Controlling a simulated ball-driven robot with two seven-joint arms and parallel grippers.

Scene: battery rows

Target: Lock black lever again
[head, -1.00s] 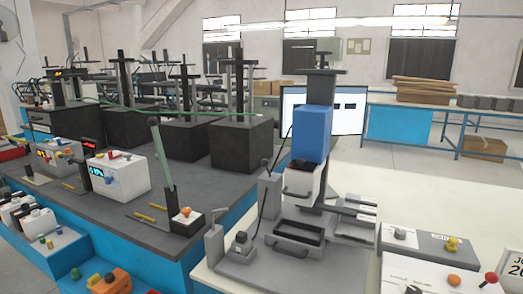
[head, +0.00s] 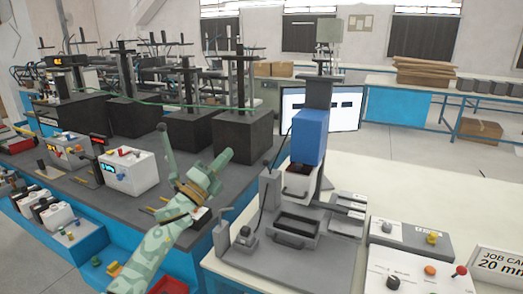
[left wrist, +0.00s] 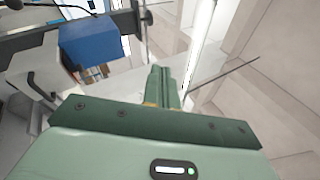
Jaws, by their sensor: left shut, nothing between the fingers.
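My left gripper (head: 228,155) has its fingers together and empty, in front of the dark bench and left of the press. It also shows in the left wrist view (left wrist: 160,72), pointing away with nothing between the fingers. I cannot tell which part is the black lever. My right gripper is not in view.
A grey control box (head: 407,235) with knobs and a white panel (head: 425,280) stand right of the press. A white box (head: 128,172) sits on the dark bench (head: 95,215). The pale table (head: 425,190) is clear behind the control box.

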